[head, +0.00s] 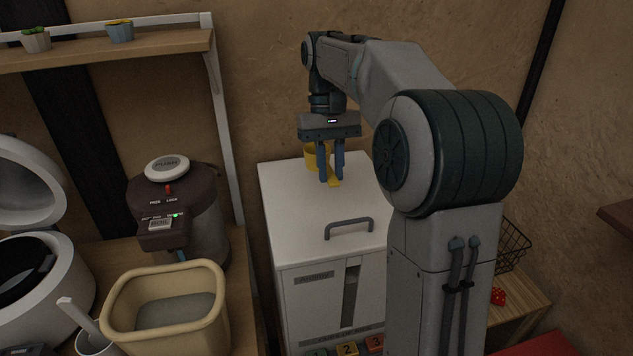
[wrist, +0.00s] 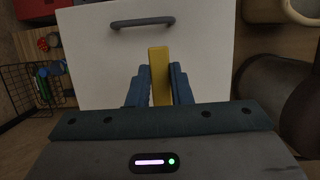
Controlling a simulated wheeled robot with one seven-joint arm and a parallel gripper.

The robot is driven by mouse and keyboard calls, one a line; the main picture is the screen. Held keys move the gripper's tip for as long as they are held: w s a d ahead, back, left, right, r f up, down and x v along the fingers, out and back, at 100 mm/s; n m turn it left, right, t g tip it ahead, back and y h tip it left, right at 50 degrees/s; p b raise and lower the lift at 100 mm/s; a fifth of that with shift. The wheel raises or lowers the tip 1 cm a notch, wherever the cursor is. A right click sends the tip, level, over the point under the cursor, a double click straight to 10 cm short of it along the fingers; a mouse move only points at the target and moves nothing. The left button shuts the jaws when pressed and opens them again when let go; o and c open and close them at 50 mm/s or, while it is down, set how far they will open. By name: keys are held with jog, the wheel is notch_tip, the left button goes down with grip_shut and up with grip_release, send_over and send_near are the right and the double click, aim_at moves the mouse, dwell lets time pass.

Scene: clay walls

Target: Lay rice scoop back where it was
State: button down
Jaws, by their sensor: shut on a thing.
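The yellow rice scoop (head: 311,156) is at my gripper (head: 331,178), over the top of the white cabinet (head: 290,205). Its cup shows behind and left of the fingers, and its flat handle end sticks out in front of them. In the wrist view the yellow handle (wrist: 159,72) lies between the two blue fingers of my gripper (wrist: 159,88), which are shut on it. The cup is hidden there. I cannot tell whether the scoop touches the cabinet top.
The cabinet has a grey handle (head: 349,228) on its top. To the left stand a beige tub (head: 215,330), a brown push-top pot (head: 205,240) and an open white cooker (head: 70,290). A wire basket (head: 513,246) is at the right. The cabinet top around the scoop looks clear.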

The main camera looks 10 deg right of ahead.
jog(key=shift+w+a+f, duration=0.3)
jog(key=shift+w+f, duration=0.05)
jog(key=shift+f, duration=0.6)
jog(key=shift+w+a+f, duration=0.35)
jog(key=shift+w+f, duration=0.05)
jog(key=shift+f, duration=0.6)
jog(key=shift+w+a+f, duration=0.3)
jog(key=shift+w+f, duration=0.05)
jog(key=shift+f, duration=0.6)
jog(key=shift+f, duration=0.1)
jog(key=c, duration=1.3)
grip_release()
jog(key=p+v, duration=0.1)
jog(key=v, duration=1.1)
jog(key=shift+p, duration=0.4)
